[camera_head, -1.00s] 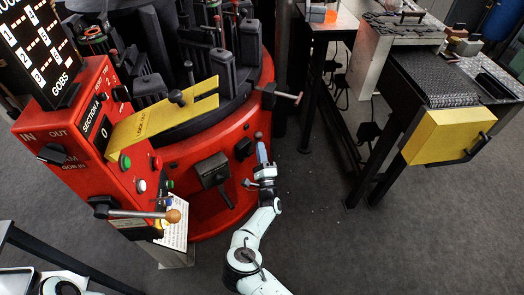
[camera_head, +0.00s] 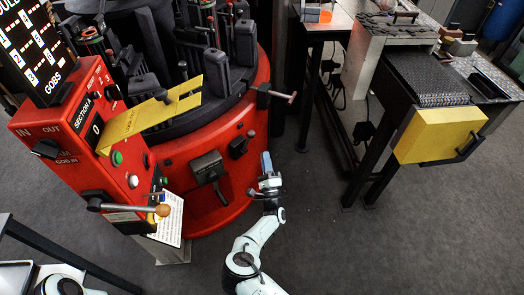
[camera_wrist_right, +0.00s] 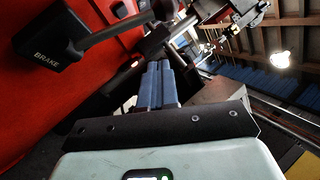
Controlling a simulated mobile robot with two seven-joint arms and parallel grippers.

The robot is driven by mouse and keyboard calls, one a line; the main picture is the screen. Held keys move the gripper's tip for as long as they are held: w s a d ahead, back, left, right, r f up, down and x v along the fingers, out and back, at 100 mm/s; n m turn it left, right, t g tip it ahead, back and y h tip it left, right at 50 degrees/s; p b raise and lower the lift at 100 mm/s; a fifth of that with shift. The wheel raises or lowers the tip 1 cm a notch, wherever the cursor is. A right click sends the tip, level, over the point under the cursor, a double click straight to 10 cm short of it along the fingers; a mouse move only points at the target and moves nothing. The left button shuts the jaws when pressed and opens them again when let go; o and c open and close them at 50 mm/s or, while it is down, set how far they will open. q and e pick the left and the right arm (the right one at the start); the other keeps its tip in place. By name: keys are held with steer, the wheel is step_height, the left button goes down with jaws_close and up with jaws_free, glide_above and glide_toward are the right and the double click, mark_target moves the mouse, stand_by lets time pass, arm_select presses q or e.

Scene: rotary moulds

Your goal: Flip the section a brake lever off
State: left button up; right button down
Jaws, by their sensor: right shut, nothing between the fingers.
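The brake lever's black box (camera_head: 207,167) is on the red machine's lower front, and its dark lever (camera_head: 219,190) points down and slightly right. In the right wrist view the box (camera_wrist_right: 48,42) reads BRAKE, and the lever's dark bar (camera_wrist_right: 105,35) runs from it toward the top centre. My right gripper (camera_head: 266,160) is shut and empty, to the right of the box and apart from the lever. Its blue fingers (camera_wrist_right: 158,72) also show in the wrist view, below the bar. My left gripper is out of view.
The red control panel (camera_head: 75,130) labelled SECTION A, with knobs and a wooden-ended handle (camera_head: 140,207), stands at left. A T-handle (camera_head: 276,93) juts from the red machine (camera_head: 180,155) above my right gripper. A bench with a yellow box (camera_head: 437,135) stands right. The floor between is open.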

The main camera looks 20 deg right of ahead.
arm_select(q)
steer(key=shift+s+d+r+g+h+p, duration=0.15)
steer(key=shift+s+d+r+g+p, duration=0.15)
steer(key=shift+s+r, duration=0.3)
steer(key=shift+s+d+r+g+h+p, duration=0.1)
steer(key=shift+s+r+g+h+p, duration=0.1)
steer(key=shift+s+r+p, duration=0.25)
arm_select(e)
steer(key=r+v, duration=0.1)
steer(key=v, duration=0.6)
steer(key=shift+s+a, duration=0.15)
steer(key=shift+s, duration=0.45)
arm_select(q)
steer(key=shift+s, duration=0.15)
